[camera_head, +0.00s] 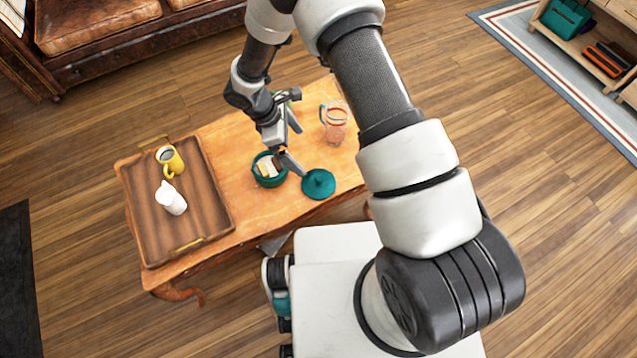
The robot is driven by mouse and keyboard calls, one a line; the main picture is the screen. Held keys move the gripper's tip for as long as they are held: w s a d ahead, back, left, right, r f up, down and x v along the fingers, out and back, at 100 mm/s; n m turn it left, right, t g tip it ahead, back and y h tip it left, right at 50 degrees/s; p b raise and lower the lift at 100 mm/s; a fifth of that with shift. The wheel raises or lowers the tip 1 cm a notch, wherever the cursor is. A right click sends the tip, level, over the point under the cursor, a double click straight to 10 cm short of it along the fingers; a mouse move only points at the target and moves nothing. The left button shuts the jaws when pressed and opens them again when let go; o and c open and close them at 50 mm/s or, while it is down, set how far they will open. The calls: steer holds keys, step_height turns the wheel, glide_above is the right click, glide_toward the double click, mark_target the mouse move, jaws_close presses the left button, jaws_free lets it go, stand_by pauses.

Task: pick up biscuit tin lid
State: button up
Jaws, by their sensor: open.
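The biscuit tin lid (318,184) is a round teal lid with a small knob. It lies on the wooden coffee table near its front edge. The teal biscuit tin (268,172) stands open just left of the lid, with pale and brown contents showing inside. My gripper (292,145) is open and empty, its two fingers spread above the table. It is above and a little left of the lid, with one finger reaching between the tin and the lid in the picture. The exact height above the table is hard to tell.
A wooden tray (218,205) with brass handles holds a yellow mug (169,160) and a white jug (171,198) on the left of the table. A clear pinkish glass pitcher (335,122) stands behind the lid. A small greenish thing (289,95) is partly hidden behind my arm.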

mark_target(318, 177)
steer(key=x, duration=0.6)
steer(key=b+x, duration=0.1)
steer(key=x, duration=0.6)
steer(key=shift+s+a+f+b, duration=0.15)
steer(key=shift+a+f+b, duration=0.05)
steer(key=shift+b, duration=0.1)
steer(key=x, duration=0.5)
steer(key=shift+s+a+f+b, duration=0.15)
steer(key=shift+s+b, duration=0.05)
steer(key=shift+b, duration=0.15)
steer(key=c, duration=0.9)
